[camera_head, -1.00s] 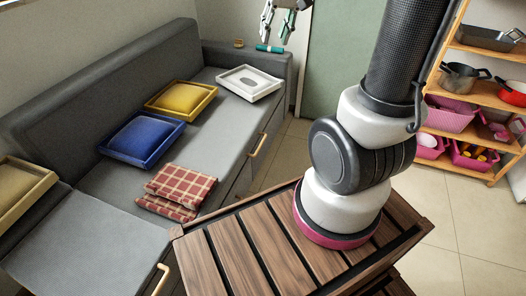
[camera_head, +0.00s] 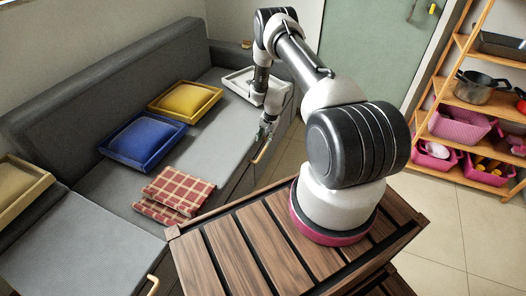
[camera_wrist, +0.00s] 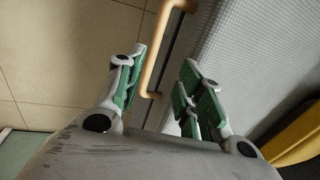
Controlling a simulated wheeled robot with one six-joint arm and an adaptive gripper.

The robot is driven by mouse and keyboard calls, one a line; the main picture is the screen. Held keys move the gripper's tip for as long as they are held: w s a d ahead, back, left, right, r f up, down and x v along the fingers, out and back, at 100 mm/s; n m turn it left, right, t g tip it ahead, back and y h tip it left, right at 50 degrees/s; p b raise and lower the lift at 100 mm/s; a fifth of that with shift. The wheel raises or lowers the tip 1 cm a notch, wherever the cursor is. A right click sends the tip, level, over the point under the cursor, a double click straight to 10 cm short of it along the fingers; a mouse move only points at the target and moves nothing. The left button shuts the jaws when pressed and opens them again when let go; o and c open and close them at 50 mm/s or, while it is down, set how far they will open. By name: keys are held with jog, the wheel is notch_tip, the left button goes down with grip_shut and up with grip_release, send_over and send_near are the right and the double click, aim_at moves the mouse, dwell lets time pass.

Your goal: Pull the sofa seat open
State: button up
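The grey sofa seat (camera_head: 232,128) runs along the wall, with a wooden bar handle (camera_head: 262,151) on its front face. My gripper (camera_head: 266,132) is at the seat's front edge, right at this handle. In the wrist view my gripper (camera_wrist: 164,60) is open, its green-padded fingers apart. The handle (camera_wrist: 158,62) shows in the gap between them, closer to the left finger; firm contact cannot be told. The grey seat (camera_wrist: 245,45) fills the right of that view. The seat looks shut, with a dark seam beside the handle.
On the sofa lie a white tray (camera_head: 239,84), a yellow cushion tray (camera_head: 186,99), a blue one (camera_head: 144,139) and a folded checked cloth (camera_head: 173,192). Another handle (camera_head: 153,286) is nearer. A wooden shelf (camera_head: 462,114) stands right. Tiled floor (camera_head: 432,228) is clear.

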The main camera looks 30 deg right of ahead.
aim_at(263, 152)
jog(key=f, duration=0.8)
jog(key=shift+w+a+f, duration=0.1)
jog(key=shift+a, duration=0.2)
jog(key=shift+w+f, duration=0.15)
jog(key=shift+f, duration=0.5)
jog(key=shift+a, duration=0.1)
grip_shut()
